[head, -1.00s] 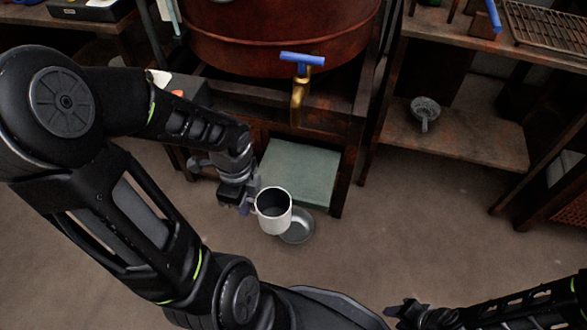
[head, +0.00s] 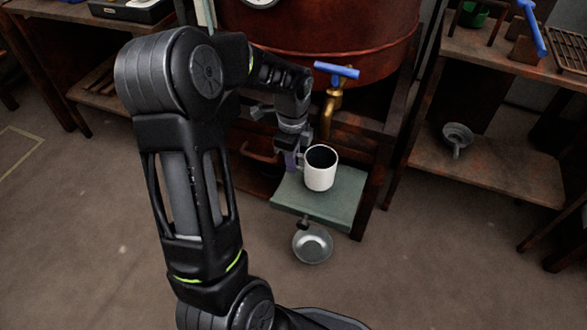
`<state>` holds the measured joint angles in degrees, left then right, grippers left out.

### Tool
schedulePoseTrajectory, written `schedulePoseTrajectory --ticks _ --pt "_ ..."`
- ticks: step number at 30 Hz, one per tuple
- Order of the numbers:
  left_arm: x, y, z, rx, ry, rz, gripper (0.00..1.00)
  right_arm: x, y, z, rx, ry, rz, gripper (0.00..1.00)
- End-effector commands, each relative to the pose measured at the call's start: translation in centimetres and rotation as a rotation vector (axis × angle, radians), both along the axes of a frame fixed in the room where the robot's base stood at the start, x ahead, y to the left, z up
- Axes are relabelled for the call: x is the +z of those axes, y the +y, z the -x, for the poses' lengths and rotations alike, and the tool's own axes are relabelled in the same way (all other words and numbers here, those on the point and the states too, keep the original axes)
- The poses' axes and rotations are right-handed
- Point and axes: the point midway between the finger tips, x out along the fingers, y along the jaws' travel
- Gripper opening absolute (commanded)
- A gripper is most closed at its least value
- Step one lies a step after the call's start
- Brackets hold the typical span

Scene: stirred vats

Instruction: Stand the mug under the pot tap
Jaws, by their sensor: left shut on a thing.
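A white mug (head: 320,172) with a dark inside is upright in the head view. My left gripper (head: 297,160) is shut on it at its left side, where the handle is. The mug appears over the grey-green slab (head: 335,205); I cannot tell whether it touches the slab. The brass pot tap (head: 330,108) with a blue handle (head: 337,70) sticks out of the front of the big red-brown pot (head: 330,35). In the picture the tap's spout is above and slightly right of the mug. My right gripper is out of view.
A metal bowl (head: 312,243) lies low in front of the slab, with a dark knob or handle near it. A wooden shelf (head: 485,170) on the right holds a small metal funnel-like piece (head: 457,135). The floor (head: 440,265) at the front right is clear.

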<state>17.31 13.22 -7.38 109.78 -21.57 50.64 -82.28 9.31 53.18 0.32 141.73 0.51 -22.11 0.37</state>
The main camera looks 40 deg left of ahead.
Motion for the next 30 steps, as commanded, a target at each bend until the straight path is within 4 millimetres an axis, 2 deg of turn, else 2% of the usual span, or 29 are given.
schedulePoseTrajectory --ticks 6,9,12,16,29,30 --pt "0.0 0.0 0.0 0.000 -0.001 0.000 0.00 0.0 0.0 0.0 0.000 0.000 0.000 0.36" --pt "-0.1 0.3 -0.8 0.000 -0.001 0.000 0.00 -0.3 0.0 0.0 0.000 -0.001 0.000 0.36" --pt "-2.1 0.2 -0.6 0.000 0.002 0.001 0.00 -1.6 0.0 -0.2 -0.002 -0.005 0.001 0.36" --pt "-3.5 0.2 -0.6 0.000 0.000 0.000 0.00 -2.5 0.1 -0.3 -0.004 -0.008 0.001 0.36" --pt "-3.9 0.2 -0.6 0.000 0.000 0.000 0.00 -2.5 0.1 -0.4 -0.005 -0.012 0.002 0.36" --pt "-3.8 0.2 -0.6 0.000 0.000 0.000 0.13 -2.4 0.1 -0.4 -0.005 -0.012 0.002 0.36"
